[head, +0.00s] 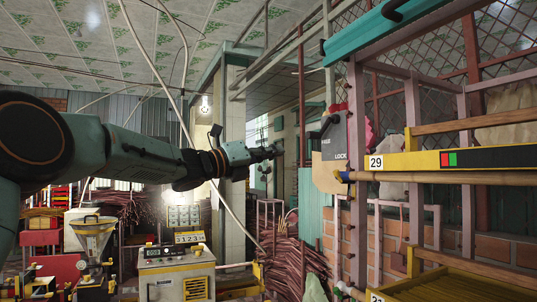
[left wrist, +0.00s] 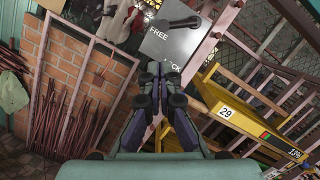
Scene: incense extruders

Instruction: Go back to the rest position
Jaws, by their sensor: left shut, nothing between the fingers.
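My left arm comes in from the left in the head view, stretched to the right at mid height. My left gripper (head: 272,152) is at its end, in the air left of the grey lock plate. In the left wrist view the left gripper (left wrist: 158,72) is shut, its fingertips together with nothing between them. The grey plate (left wrist: 168,42) with the words FREE and LOCK lies beyond the fingertips there. It also shows in the head view (head: 333,142). I cannot tell the exact gap between fingertips and plate. My right gripper is not in view.
A yellow rack beam (head: 410,161) marked 29 juts out at the right, near the plate. A brick wall (left wrist: 78,68) with bundled sticks stands behind. A control box (head: 176,272) and a metal hopper (head: 93,232) stand at the lower left. Open air lies under the arm.

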